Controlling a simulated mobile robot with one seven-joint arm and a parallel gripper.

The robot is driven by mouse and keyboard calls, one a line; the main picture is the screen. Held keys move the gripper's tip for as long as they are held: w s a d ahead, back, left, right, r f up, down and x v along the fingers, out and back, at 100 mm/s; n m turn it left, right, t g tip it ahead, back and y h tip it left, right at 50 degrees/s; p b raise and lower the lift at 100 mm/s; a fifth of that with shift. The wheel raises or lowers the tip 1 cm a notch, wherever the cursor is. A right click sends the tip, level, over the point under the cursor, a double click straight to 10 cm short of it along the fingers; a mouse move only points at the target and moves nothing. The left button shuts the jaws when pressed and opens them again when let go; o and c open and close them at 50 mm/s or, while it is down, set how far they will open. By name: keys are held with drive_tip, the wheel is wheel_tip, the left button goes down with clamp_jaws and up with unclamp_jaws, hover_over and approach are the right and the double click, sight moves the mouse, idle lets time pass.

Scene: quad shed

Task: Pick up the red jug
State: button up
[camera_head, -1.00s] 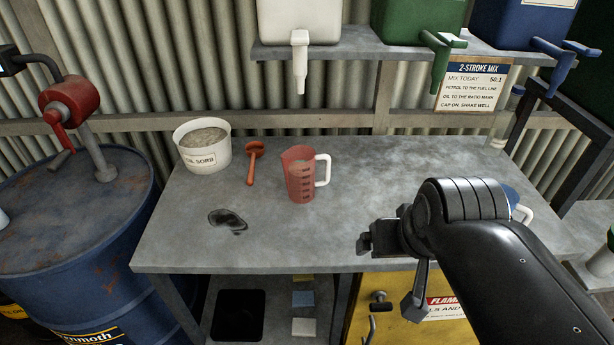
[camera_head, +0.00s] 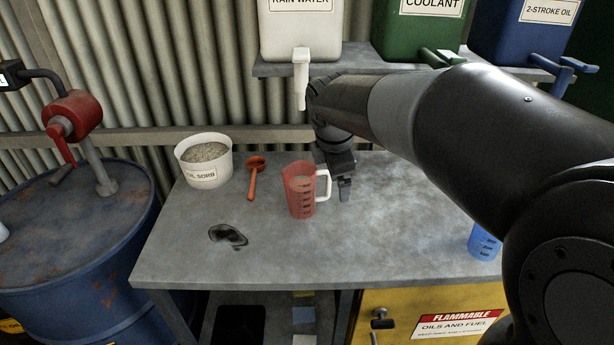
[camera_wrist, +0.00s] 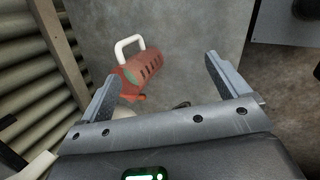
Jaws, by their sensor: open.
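The red jug (camera_head: 300,193) stands upright on the grey bench, its white handle (camera_head: 323,186) on its right side. It has dark measuring marks. My gripper (camera_head: 344,188) is just right of the handle, pointing down, apart from the jug as far as I can tell. In the wrist view the jug (camera_wrist: 142,70) lies ahead of and between the two spread fingers of my gripper (camera_wrist: 160,82), nearer the left finger, with its white handle (camera_wrist: 129,45) towards the top. Nothing is held between the fingers.
The bench's middle front is clear.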

sight(303, 179)
drive_tip(key=w+a+f+n, duration=0.2)
drive_tip(key=w+n, duration=0.1)
drive_tip(key=w+a+f+n, duration=0.2)
drive_tip(key=w+a+n, duration=0.1)
drive_tip(key=w+n, duration=0.1)
drive_tip(key=w+a+f+n, duration=0.2)
drive_tip(key=w+a+n, duration=0.1)
drive_tip(key=shift+w+a+f+h, duration=0.1)
drive_tip(key=shift+w+f+h, duration=0.25)
drive_tip(key=shift+w+h, duration=0.05)
drive_tip(key=x, duration=0.6)
drive_tip(key=shift+f, duration=0.3)
drive_tip(key=shift+r, duration=0.1)
drive_tip(key=c, duration=1.6)
drive_tip(key=shift+o, duration=0.2)
